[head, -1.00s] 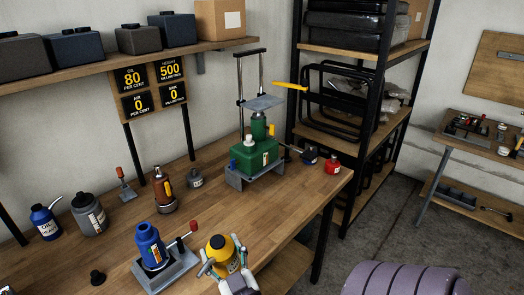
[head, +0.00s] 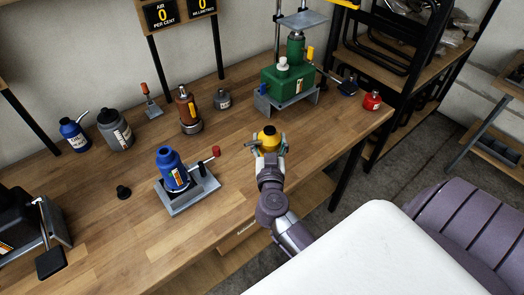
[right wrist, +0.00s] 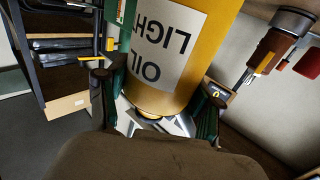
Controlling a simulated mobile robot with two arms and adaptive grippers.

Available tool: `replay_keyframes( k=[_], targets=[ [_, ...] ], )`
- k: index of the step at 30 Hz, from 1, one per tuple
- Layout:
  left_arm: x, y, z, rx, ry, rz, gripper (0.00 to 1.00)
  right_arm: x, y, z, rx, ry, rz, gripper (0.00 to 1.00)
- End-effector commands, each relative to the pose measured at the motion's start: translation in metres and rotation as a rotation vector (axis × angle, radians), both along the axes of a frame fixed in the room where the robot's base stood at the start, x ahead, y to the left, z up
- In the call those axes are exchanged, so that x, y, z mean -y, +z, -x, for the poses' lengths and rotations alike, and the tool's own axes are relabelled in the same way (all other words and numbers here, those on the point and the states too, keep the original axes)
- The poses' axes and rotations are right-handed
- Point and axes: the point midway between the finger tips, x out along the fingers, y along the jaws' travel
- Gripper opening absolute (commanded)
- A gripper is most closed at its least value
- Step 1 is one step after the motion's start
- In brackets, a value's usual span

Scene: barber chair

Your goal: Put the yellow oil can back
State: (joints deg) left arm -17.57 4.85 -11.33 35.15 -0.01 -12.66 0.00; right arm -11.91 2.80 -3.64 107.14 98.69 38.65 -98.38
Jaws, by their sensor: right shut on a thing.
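The yellow oil can (head: 269,138) has a dark top and is at the front right part of the wooden workbench (head: 140,245). Its label and yellow body fill the upper middle of the right wrist view (right wrist: 207,77). My right gripper (head: 268,147) is shut on the can, with a finger on each side of it. The right wrist view (right wrist: 152,118) also shows the fingers beside the can. Whether the can touches the bench is hidden by the gripper. My left gripper is not in view.
A blue bottle jack (head: 172,170) on a grey base stands left of the can. A green jack press (head: 288,80) stands behind it. A blue oil can (head: 74,135), grey bottle (head: 115,130) and brown jack (head: 187,112) line the back. Bare bench lies between them.

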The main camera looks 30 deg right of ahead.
Motion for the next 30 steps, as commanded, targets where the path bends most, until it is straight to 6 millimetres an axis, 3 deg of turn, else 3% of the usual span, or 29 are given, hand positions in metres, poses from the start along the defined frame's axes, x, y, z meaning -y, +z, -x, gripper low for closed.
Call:
replay_keyframes(
  k=[6,16,29,30],
  targets=[
    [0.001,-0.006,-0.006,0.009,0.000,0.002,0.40,-0.010,-0.015,-0.024,0.002,0.001,0.002,0.03],
    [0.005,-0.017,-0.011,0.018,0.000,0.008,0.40,-0.010,-0.053,-0.026,0.001,0.001,0.004,0.03],
    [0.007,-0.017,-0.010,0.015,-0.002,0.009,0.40,-0.010,-0.059,-0.025,0.002,0.000,0.003,0.03],
    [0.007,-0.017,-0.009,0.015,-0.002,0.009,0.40,-0.011,-0.059,-0.025,0.000,0.000,0.001,0.71]
  ],
)
